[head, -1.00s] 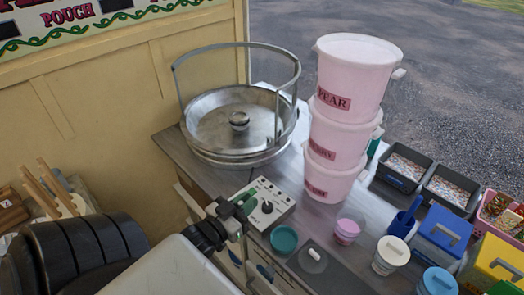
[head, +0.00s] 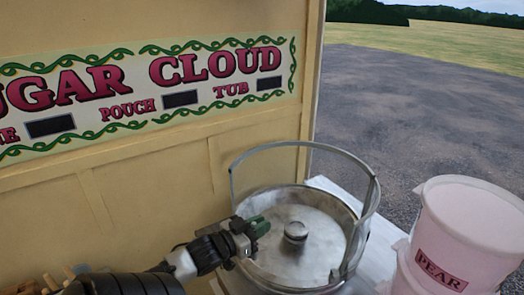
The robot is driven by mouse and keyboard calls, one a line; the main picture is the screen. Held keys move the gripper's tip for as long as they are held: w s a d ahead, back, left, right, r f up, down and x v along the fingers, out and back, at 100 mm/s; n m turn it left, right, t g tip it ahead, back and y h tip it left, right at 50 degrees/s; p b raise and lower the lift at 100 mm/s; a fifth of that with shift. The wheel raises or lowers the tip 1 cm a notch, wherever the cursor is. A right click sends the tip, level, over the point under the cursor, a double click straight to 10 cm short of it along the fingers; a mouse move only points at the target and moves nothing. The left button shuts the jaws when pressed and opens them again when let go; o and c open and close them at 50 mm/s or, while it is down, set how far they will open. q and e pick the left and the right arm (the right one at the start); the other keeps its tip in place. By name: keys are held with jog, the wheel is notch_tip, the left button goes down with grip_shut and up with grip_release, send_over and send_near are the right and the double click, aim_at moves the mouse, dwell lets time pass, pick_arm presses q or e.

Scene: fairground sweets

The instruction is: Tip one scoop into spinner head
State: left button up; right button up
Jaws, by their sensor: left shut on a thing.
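The spinner is a round metal pan (head: 310,262) with a curved metal guard rail (head: 372,205) around its upper side. The spinner head (head: 296,232) is a small round metal knob at the middle of the pan. My left gripper (head: 252,236) is over the left rim of the pan, left of the spinner head and apart from it. It is shut on a small dark green thing (head: 258,227). Most of this thing is hidden by the jaws, so I cannot tell whether it is the scoop or whether it holds sugar. My right gripper is not in view.
Pink tubs (head: 465,235), the upper one labelled PEAR, stand stacked right of the spinner. A yellow panelled wall (head: 150,190) with a Sugar Cloud sign (head: 215,72) rises behind and left. The guard rail's posts stand up around the pan.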

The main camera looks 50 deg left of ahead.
pick_arm(q)
jog(key=w+a+f+b, duration=0.1)
jog(key=w+a+b, duration=0.2)
jog(key=w, duration=1)
jog(key=w+a+f+b, duration=0.15)
jog(key=w+a, duration=0.25)
jog(key=w, duration=0.9)
jog(key=d+f+m+b, duration=0.4)
jog(key=f+m+b, duration=0.3)
jog(key=m+b, duration=0.2)
jog(key=d+f+m+b, duration=0.3)
jog(key=f+m+b, duration=0.4)
jog(key=m+b, duration=0.3)
jog(key=shift+d+f+m, duration=0.35)
jog(key=shift+m, duration=0.25)
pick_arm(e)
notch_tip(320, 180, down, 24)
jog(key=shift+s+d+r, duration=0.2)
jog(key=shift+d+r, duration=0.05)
pick_arm(q)
jog(key=shift+r, duration=0.15)
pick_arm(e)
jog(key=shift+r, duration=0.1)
